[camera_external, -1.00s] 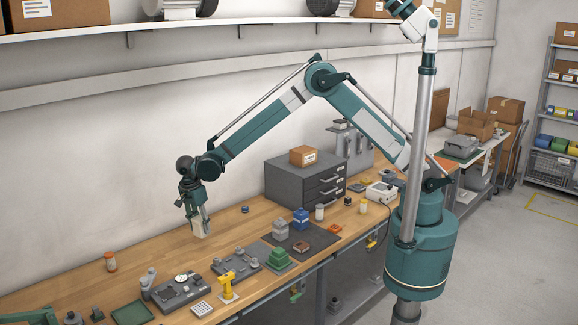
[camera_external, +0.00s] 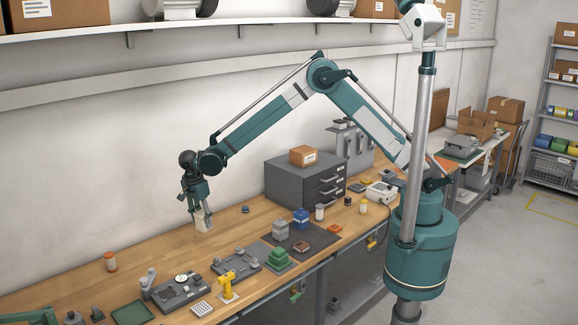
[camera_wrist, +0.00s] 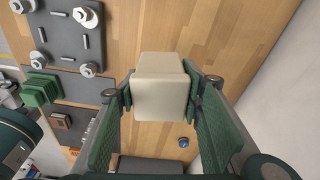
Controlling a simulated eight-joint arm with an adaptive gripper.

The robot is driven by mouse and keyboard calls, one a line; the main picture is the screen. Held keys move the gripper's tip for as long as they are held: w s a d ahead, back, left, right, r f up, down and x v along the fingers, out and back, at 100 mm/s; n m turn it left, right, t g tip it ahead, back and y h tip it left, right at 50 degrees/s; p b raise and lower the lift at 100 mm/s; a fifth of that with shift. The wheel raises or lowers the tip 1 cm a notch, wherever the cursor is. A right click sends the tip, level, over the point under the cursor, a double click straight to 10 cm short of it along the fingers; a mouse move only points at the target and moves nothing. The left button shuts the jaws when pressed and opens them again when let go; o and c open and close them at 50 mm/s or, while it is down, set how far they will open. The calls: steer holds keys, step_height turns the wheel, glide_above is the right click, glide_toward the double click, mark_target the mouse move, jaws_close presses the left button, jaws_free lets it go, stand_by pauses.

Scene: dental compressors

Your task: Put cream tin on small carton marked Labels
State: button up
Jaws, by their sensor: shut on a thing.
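The cream tin (camera_wrist: 160,92) is a pale, rounded box held between the two fingers of my gripper (camera_wrist: 160,90) in the wrist view. In the external view my gripper (camera_external: 200,213) is shut on the tin (camera_external: 203,221), just above or near the wooden bench; I cannot tell if the tin touches it. A small brown carton with a white label (camera_external: 303,155) stands on top of the grey drawer cabinet, to the right of my gripper and well apart from it. The writing on its label is too small to read.
The grey drawer cabinet (camera_external: 290,183) stands at the back of the bench. A small blue item (camera_external: 245,210) lies between my gripper and the cabinet. Bare wood (camera_external: 160,240) surrounds my gripper.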

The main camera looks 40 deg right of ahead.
steer(key=w+d+r, duration=0.4)
steer(key=d, duration=0.4)
steer(key=w+d+r, duration=0.4)
steer(key=d+r, duration=0.1)
steer(key=d, duration=0.3)
step_height(320, 180, up, 21)
steer(key=m+p, duration=0.2)
steer(key=p, duration=0.1)
glide_above(304, 149)
steer(key=shift+a+f, duration=0.1)
steer(key=shift+a, duration=0.1)
steer(key=shift+f, duration=2.95)
steer(key=shift+f+p, duration=0.55)
steer(key=shift+f, duration=1.5)
steer(key=shift+f, duration=0.2)
